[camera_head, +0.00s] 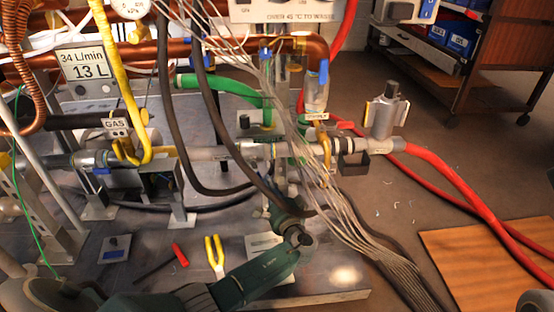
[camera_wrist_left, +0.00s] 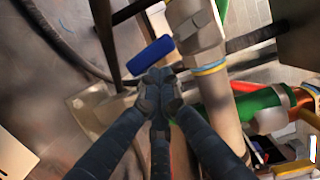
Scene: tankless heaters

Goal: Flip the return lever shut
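A blue lever handle (camera_wrist_left: 150,56) shows in the left wrist view, beside a grey metal valve body (camera_wrist_left: 195,25) on a pale pipe. My left gripper's fingers (camera_wrist_left: 158,84) are drawn together at the tips, with nothing visible between them. The tips are just below the blue handle in that view; I cannot tell whether they touch it. In the head view my left gripper (camera_head: 284,190) is under the horizontal pipe, partly hidden by cables, and that handle cannot be made out there. My right gripper is not in view.
A bundle of pale wires (camera_head: 330,195) and dark hoses hang across the gripper's area. Another blue-handled valve (camera_head: 316,95) stands above the pipe. Yellow-handled pliers (camera_head: 214,256) and a red-handled screwdriver (camera_head: 180,255) lie on the bench. A red hose (camera_head: 450,180) runs right.

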